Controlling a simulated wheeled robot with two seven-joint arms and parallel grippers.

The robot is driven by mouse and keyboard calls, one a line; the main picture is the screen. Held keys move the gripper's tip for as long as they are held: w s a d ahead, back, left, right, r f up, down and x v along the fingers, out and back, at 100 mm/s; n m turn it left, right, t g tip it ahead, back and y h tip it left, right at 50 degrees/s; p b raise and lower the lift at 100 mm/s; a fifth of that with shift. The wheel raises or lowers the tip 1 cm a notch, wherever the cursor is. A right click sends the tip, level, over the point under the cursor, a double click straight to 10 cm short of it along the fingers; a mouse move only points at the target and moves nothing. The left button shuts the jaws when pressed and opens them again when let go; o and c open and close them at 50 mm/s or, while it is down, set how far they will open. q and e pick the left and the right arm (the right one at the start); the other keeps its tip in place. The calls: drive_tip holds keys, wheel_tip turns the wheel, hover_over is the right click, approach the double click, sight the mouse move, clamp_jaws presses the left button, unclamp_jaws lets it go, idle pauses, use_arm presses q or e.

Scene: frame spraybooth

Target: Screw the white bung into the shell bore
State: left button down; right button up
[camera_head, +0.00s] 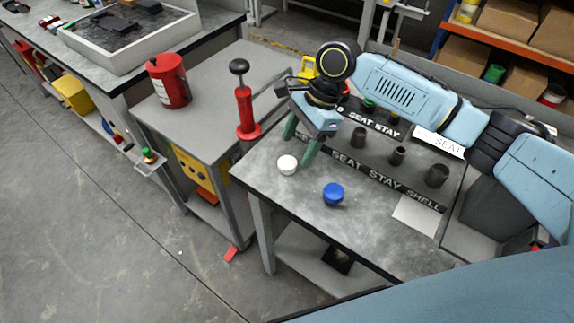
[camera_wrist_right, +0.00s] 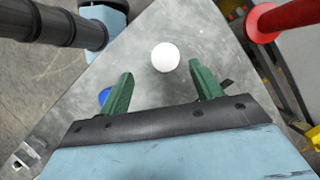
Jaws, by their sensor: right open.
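The white bung (camera_head: 288,165) stands on the grey table near its left corner. It also shows in the wrist view (camera_wrist_right: 165,57), between the lines of the two fingers and just beyond their tips. My right gripper (camera_head: 299,151) is open and empty above the table beside the bung, its green fingers pointing down (camera_wrist_right: 162,72). I cannot tell its exact height. I cannot tell which holds the shell bore. My left gripper is not in view.
A blue bung (camera_head: 333,194) sits right of the white one, partly hidden by a finger in the wrist view. A red hand pump (camera_head: 245,112) and red can (camera_head: 168,81) stand on the left bench. A pale card (camera_head: 417,214) lies on the table.

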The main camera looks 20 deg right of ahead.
sight(288, 162)
drive_tip(key=shift+w+x, duration=0.2)
drive_tip(key=shift+x, duration=0.75)
drive_tip(key=b+x, duration=0.1)
drive_tip(key=x, duration=0.2)
drive_tip(key=shift+w+f, duration=0.15)
drive_tip(key=shift+f, duration=0.15)
drive_tip(key=shift+c, duration=0.3)
drive_tip(key=c, duration=0.9)
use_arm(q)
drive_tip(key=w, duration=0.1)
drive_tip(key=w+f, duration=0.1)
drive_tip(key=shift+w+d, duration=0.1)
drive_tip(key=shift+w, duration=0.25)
use_arm(e)
drive_tip(key=shift+c, duration=0.6)
